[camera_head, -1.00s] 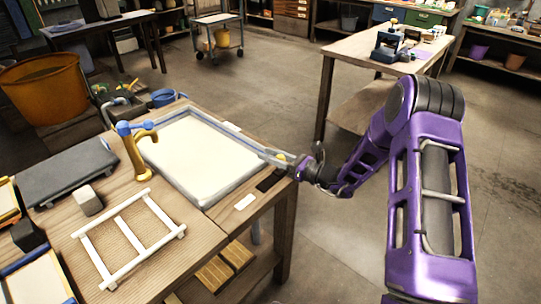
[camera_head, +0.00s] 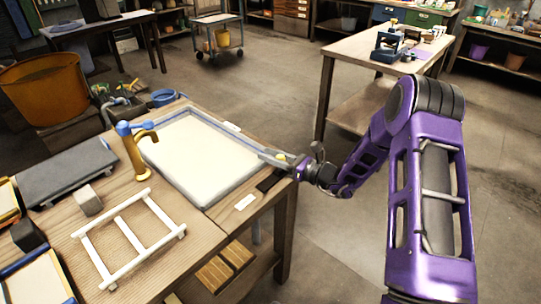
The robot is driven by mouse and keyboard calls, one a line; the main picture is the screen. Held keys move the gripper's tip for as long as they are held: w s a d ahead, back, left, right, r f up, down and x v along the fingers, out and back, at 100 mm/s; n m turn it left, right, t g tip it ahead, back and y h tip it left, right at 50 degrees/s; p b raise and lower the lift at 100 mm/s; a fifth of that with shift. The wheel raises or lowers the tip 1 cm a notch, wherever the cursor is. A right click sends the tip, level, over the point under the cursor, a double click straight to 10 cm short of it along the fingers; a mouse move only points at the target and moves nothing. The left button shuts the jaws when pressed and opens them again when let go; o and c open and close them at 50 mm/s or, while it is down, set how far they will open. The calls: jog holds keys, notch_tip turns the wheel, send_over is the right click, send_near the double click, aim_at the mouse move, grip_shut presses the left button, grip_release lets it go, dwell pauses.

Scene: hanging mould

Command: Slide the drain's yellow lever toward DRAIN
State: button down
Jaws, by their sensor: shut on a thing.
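The pale-filled vat (camera_head: 205,203) with a grey rim is set in the wooden bench. The small yellow lever (camera_head: 281,156) shows at its right end, by the bench's right edge. My gripper (camera_head: 287,159) reaches in from the right and is shut on the lever, as far as this small view shows; its fingers partly hide it. A black plate (camera_head: 269,180) and a white plate (camera_head: 244,202) lie on the bench in front of the lever. I cannot read any DRAIN marking on them.
A brass tap (camera_head: 135,155) with a blue handle stands left of the vat. A white wooden frame (camera_head: 126,232) and a grey slab (camera_head: 65,172) lie on the bench's left part. Open floor lies right of the bench, with another table (camera_head: 350,50) behind.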

jog(key=s+a, duration=0.4)
jog(key=s, duration=0.1)
jog(key=shift+f+p, duration=0.1)
jog(key=shift+p, duration=0.3)
jog(key=shift+s, duration=0.1)
jog(key=c, duration=0.5)
grip_release()
jog(key=shift+d, duration=0.2)
jog(key=p+v, duration=0.1)
jog(key=v, duration=1.6)
